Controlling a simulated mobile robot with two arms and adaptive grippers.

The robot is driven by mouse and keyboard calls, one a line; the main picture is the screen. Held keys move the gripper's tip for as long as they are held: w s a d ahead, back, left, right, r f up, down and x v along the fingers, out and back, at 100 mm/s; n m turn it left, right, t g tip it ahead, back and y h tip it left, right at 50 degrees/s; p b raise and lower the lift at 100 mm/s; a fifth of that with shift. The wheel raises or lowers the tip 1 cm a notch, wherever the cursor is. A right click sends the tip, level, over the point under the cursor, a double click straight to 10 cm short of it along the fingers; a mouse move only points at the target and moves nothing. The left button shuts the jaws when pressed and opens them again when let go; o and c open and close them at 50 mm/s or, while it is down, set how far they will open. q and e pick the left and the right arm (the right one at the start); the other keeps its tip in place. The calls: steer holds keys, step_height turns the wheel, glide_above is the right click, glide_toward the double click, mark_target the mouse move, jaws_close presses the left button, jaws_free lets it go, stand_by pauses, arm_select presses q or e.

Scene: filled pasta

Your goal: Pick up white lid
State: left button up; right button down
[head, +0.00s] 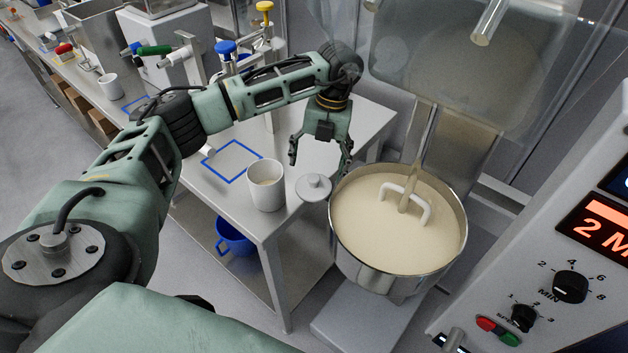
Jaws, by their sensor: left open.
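The white lid (314,187) is a round disc with a small knob on top. It lies at the table's right corner, beside a white canister (266,187) that stands uncovered with pale contents inside. My left gripper (319,158) is open and points down, above and slightly behind the lid in the picture. Its two fingers are spread apart with nothing between them. The gap between the fingers and the lid is hard to judge. My right gripper is not in view.
A steel mixer bowl (396,270) of pale dough stands close right of the lid. A blue square outline (233,178) marks clear tabletop left of the canister. A white mug (111,87) stands farther back. A control panel (560,270) is at right.

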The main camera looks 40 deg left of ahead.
mark_target(318, 178)
arm_select(q)
steer(key=shift+w+f, duration=0.1)
steer(key=shift+f, duration=0.25)
step_height(318, 178, down, 3)
steer(key=shift+d+r+p, duration=0.1)
steer(key=shift+d+p, duration=0.05)
steer(key=shift+p, duration=0.95)
step_height(318, 178, down, 2)
steer(key=shift+f, duration=0.25)
steer(key=shift+c, duration=0.8)
steer(key=c, duration=0.6)
steer(key=shift+s, duration=0.2)
steer(key=c, duration=0.4)
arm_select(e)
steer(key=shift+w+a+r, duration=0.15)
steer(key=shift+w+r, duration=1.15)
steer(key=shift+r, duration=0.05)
arm_select(q)
steer(key=shift+c, duration=0.2)
